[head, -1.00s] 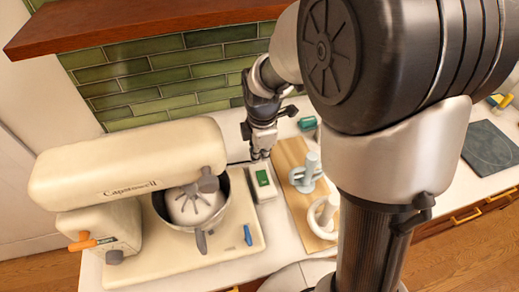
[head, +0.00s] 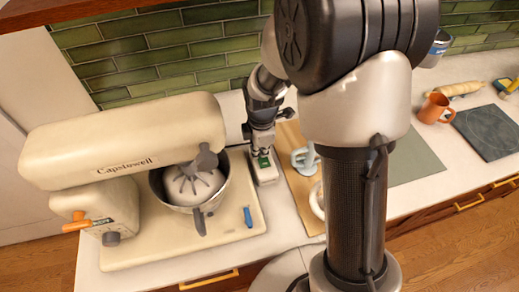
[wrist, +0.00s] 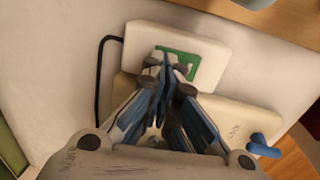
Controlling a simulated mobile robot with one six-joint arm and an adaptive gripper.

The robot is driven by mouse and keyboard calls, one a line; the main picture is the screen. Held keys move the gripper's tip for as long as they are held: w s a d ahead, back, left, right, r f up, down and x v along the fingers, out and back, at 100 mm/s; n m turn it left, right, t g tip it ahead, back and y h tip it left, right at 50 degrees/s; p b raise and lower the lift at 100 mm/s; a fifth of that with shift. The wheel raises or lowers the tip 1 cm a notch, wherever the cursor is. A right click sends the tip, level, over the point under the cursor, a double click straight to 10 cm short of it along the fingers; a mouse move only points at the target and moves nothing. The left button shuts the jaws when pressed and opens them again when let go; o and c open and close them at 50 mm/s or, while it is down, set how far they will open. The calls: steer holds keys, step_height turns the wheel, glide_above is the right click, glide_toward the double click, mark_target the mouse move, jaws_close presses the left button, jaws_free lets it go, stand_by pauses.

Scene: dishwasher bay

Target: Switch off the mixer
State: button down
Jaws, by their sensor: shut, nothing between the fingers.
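The cream stand mixer (head: 120,150) stands at the left in the head view, its head lowered over a metal bowl (head: 205,208). An orange lever (head: 76,226) and a grey knob (head: 110,239) are on its left end. A white box with a green switch (head: 265,161) sits just right of the mixer's base; the wrist view shows the white box (wrist: 215,57) with a black cable. My gripper (head: 262,150) is shut and empty, pointing down at the box. In the wrist view its fingertips (wrist: 166,64) overlap the green switch and partly hide it; I cannot tell whether they touch.
A blue lever (head: 248,217) is on the mixer's base. A wooden board (head: 299,200) with pale ring-shaped items lies right of the box. Farther right are an orange mug (head: 434,108), a rolling pin (head: 459,89) and a dark slab (head: 490,130). A tiled wall stands behind.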

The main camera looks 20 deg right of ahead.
steer(key=shift+f, duration=0.2)
steer(key=shift+s+r, duration=0.2)
steer(key=shift+s, duration=0.5)
steer(key=shift+w+a+r+p, duration=0.1)
steer(key=shift+r+p, duration=0.35)
steer(key=shift+p, duration=0.15)
step_height(320, 180, up, 13)
steer(key=w+p, duration=0.1)
steer(key=p, duration=0.4)
steer(key=shift+w, duration=0.25)
